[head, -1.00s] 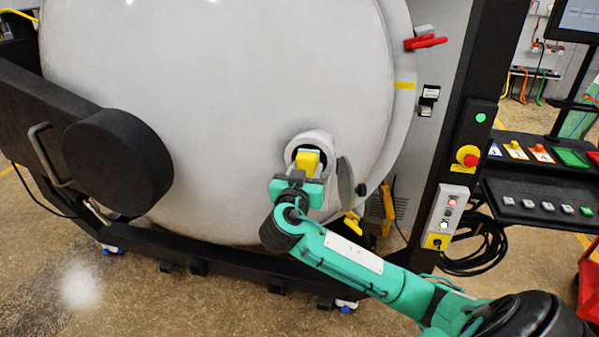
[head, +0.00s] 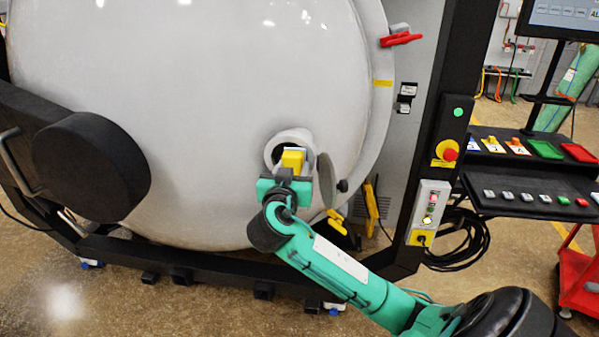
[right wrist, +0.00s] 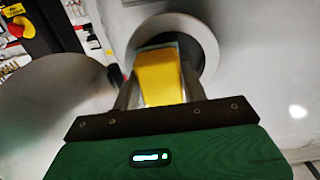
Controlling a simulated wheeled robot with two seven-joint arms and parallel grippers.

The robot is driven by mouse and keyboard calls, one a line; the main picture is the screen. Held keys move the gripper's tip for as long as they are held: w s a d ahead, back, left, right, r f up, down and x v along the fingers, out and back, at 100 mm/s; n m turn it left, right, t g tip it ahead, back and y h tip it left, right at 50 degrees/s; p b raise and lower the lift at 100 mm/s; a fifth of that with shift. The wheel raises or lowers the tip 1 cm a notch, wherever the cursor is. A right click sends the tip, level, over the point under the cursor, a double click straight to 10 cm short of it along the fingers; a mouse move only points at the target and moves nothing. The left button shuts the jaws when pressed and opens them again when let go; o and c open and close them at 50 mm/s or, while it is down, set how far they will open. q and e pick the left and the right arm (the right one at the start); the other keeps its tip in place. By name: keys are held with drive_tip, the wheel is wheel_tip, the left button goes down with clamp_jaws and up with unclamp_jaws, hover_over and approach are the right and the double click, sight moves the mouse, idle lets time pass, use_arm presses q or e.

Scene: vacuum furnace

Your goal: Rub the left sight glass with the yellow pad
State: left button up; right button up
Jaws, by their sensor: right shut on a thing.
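The yellow pad (head: 292,160) is held in my right gripper (head: 289,172), which is shut on it. The pad is just in front of the round sight glass port (head: 303,137) on the white furnace door. In the right wrist view the pad (right wrist: 160,78) shows between the fingers, in front of the port's dark opening (right wrist: 186,50). The pad overlaps the opening, and I cannot tell if it touches the glass. A round cover (head: 326,180) hangs swung open at the port's right. My left gripper is not in view.
The large white door (head: 200,90) fills the left and middle. A black round hub (head: 92,167) sits on a dark beam at left. A post with a red emergency button (head: 450,155) and a shelf of parts (head: 535,190) stand at right.

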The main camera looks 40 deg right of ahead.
sight(275, 159)
drive_tip(key=shift+w+a+b, duration=0.25)
drive_tip(key=shift+w+a, duration=0.55)
drive_tip(key=shift+w, duration=0.2)
drive_tip(key=shift+w+a+b, duration=0.25)
drive_tip(key=shift+w+a, duration=0.5)
drive_tip(key=shift+w, duration=0.2)
drive_tip(key=shift+r, duration=0.1)
drive_tip(key=shift+s+a+f, duration=0.25)
drive_tip(key=shift+s+a, duration=0.3)
drive_tip(key=shift+a, duration=0.1)
drive_tip(key=shift+b+v, duration=0.35)
drive_tip(key=shift+v, duration=1.8)
drive_tip(key=shift+r, duration=0.1)
drive_tip(key=v, duration=0.3)
drive_tip(key=shift+d, duration=0.1)
